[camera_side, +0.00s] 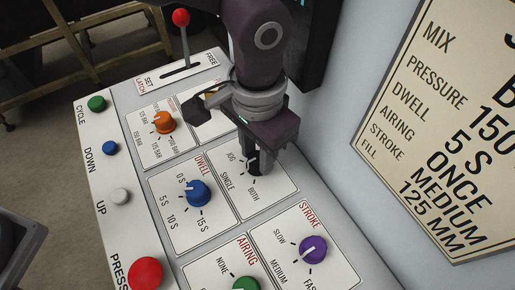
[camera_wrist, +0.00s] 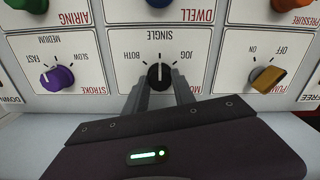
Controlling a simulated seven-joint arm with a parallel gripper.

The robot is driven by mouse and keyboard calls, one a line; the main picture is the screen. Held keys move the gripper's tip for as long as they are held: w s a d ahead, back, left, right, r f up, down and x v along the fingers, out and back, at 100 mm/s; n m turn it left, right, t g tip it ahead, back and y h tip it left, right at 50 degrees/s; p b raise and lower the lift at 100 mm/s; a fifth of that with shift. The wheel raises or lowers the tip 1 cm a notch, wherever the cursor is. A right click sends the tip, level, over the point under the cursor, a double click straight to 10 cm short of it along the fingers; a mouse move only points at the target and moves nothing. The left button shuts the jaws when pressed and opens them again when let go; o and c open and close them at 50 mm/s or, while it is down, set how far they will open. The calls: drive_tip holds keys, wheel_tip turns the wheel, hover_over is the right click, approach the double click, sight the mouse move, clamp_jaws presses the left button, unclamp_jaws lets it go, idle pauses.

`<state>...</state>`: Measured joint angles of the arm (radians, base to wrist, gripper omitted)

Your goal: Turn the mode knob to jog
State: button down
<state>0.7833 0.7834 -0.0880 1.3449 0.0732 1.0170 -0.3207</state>
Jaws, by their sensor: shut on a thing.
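The mode knob (camera_wrist: 159,76) is black with a white pointer line. In the wrist view its pointer aims at SINGLE, between BOTH on the left and JOG on the right. My gripper (camera_wrist: 160,87) has one finger on each side of the knob and is shut on it. In the side view my gripper (camera_side: 259,169) reaches down onto the mode panel (camera_side: 226,191) and hides most of the knob. The JOG, SINGLE and BOTH labels show around it there.
The blue dwell knob (camera_side: 198,193), orange pressure knob (camera_side: 165,122) and purple stroke knob (camera_side: 313,249) stand on neighbouring panels. In the wrist view the yellow pump knob (camera_wrist: 268,79) is right of my gripper. A lever with a red ball (camera_side: 181,18) stands at the back.

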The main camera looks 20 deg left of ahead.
drive_tip(key=m, duration=0.4)
drive_tip(key=shift+m, duration=3)
drive_tip(key=shift+r, duration=0.1)
drive_tip(key=c, duration=1)
unclamp_jaws()
drive_tip(key=shift+c, duration=0.2)
